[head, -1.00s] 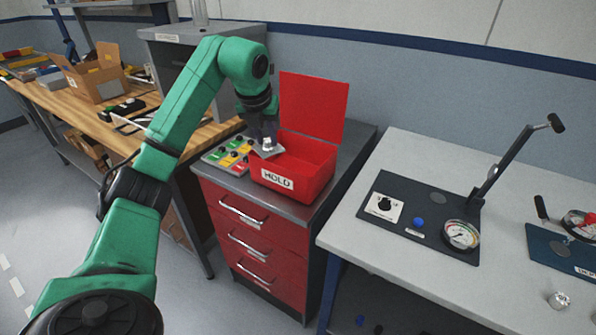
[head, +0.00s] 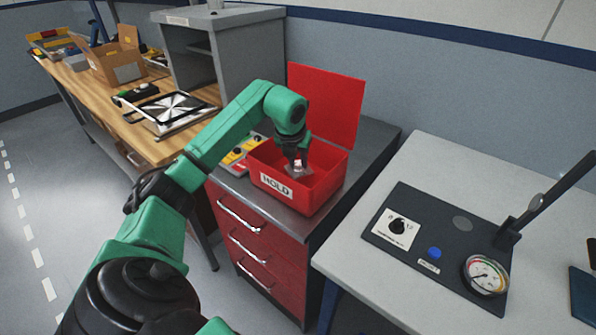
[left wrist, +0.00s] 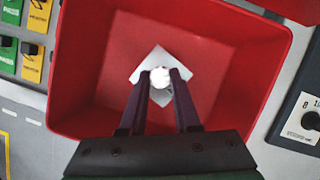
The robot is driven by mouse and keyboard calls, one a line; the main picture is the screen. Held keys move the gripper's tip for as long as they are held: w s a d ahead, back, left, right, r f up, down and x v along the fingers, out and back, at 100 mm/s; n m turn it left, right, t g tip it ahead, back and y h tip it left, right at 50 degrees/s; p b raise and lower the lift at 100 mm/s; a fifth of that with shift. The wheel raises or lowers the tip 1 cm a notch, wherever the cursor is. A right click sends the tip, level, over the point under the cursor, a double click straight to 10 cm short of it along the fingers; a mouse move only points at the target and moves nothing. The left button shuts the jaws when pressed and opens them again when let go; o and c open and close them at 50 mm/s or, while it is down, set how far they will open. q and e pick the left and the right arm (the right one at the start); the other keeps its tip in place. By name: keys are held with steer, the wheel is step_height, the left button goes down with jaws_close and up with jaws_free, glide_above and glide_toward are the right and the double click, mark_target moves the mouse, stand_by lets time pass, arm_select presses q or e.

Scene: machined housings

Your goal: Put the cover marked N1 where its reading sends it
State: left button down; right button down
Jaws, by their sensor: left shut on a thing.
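My left gripper (head: 300,163) is inside the mouth of the open red box marked HOLD (head: 265,170). It is shut on a small pale metal cover (head: 296,173). In the left wrist view the fingers (left wrist: 158,80) grip a round white knob on a square, light plate (left wrist: 150,62). The red box walls (left wrist: 75,60) surround the plate in that view. I cannot tell whether the plate touches the box floor. No N1 mark is readable on the cover. My right gripper is not in view.
The box's raised lid (head: 328,100) stands behind the gripper. A panel of coloured labels and black knobs (head: 240,152) lies left of the box. A dark test fixture with a dial gauge (head: 485,275) sits on the pale table at right. A grey cabinet (head: 240,50) stands behind.

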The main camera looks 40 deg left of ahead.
mark_target(297, 170)
arm_select(q)
steer(key=f, duration=0.3)
steer(key=shift+s, duration=0.25)
steer(key=shift+f, duration=0.25)
steer(key=c, duration=0.6)
jaws_free()
steer(key=shift+w, duration=0.1)
steer(key=shift+c, duration=0.2)
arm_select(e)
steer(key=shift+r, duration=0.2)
arm_select(q)
steer(key=v, duration=1.2)
steer(key=shift+b, duration=0.3)
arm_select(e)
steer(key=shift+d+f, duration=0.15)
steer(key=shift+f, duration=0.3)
